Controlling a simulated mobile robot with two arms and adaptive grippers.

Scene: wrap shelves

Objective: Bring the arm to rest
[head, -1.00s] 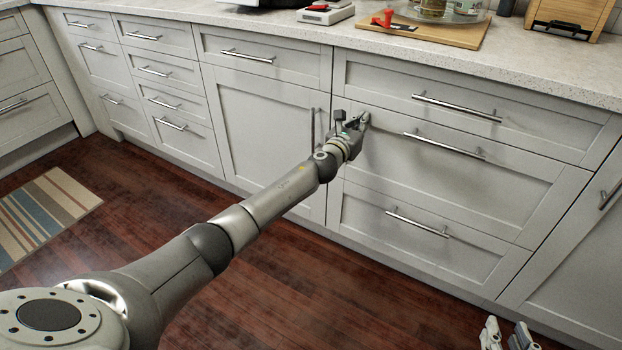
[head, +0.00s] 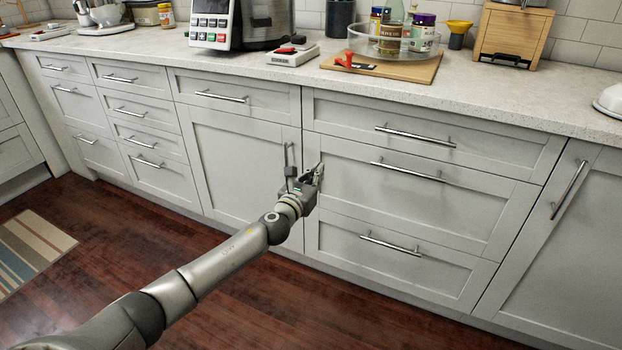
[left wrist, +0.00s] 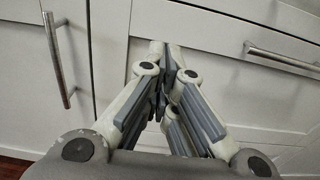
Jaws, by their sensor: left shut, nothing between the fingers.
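My left arm reaches in from the lower left of the head view. Its left gripper (head: 317,170) is in front of the white cabinet fronts, close to the seam between a door and a stack of drawers. In the left wrist view the fingers of the left gripper (left wrist: 160,85) converge and are shut, with nothing held. Whether the fingertips touch the cabinet front I cannot tell. My right gripper is not in view.
A vertical door handle (left wrist: 58,60) is just left of the gripper; a drawer handle (head: 407,171) is to its right. The countertop (head: 480,95) above holds a wooden board (head: 415,70), a glass tray with jars and a wooden box (head: 512,35). The wooden floor (head: 240,310) is open.

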